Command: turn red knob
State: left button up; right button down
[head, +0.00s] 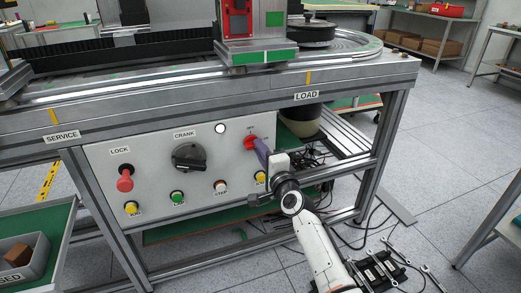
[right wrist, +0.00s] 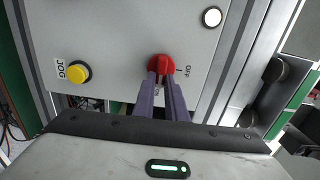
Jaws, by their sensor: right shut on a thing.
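The red knob (head: 250,142) sits at the right end of the light grey control panel (head: 215,150), below the LOAD label. In the right wrist view the red knob (right wrist: 161,66) is at the centre, with OFF lettering beside it. My right gripper (head: 258,148) reaches it from the lower right. Its two purple fingers (right wrist: 162,82) are shut on the knob's near part. The fingers hide some of the knob, and I cannot tell its exact pointer position. My left gripper is not in view.
The panel also has a red LOCK button (head: 124,180), a black CRANK knob (head: 188,157), a white lamp (head: 220,128) and several small buttons. A yellow JOG button (right wrist: 79,71) is near the red knob. A metal frame post (head: 383,150) stands to the right. Wrenches (head: 385,262) lie at the lower right.

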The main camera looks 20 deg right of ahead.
dwell(0.5)
jog(key=c, duration=1.8)
grip_release()
pick_arm(q)
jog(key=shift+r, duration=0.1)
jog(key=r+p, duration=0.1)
jog(key=p, duration=0.3)
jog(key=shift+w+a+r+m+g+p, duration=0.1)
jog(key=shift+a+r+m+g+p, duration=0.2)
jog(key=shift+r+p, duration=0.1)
pick_arm(e)
jog(key=s, duration=1)
jog(key=shift+s+d, duration=0.15)
